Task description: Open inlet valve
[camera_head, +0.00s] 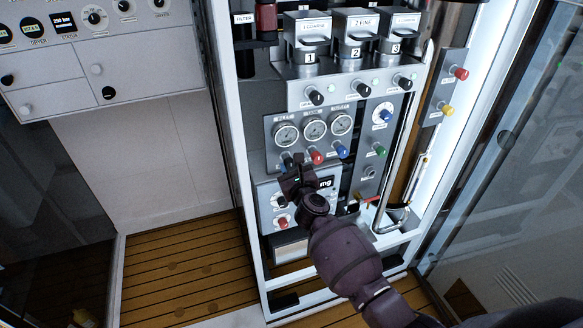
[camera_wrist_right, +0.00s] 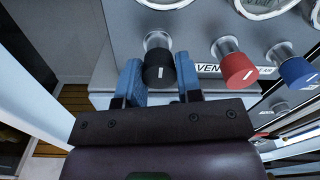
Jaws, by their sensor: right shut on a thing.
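My right gripper (camera_head: 291,165) reaches the fill panel (camera_head: 262,150) just below the row of gauges. In the right wrist view its two blue finger pads (camera_wrist_right: 158,80) stand on either side of a black knob (camera_wrist_right: 157,66) and are shut on it. The black knob has a white mark on its face and sits on a metal stem. To its right are a red knob (camera_wrist_right: 238,68) and a blue knob (camera_wrist_right: 293,72). In the head view the gripper partly hides the black knob, beside the red knob (camera_head: 317,157). My left gripper is not in view.
Three round gauges (camera_head: 314,129) sit above the knobs. A green knob (camera_head: 380,150) and another blue knob (camera_head: 385,115) are further right. A display box (camera_head: 268,205) lies behind my wrist. The panel's white frame post (camera_head: 243,215) stands at left, with open wooden floor (camera_head: 185,270) beyond.

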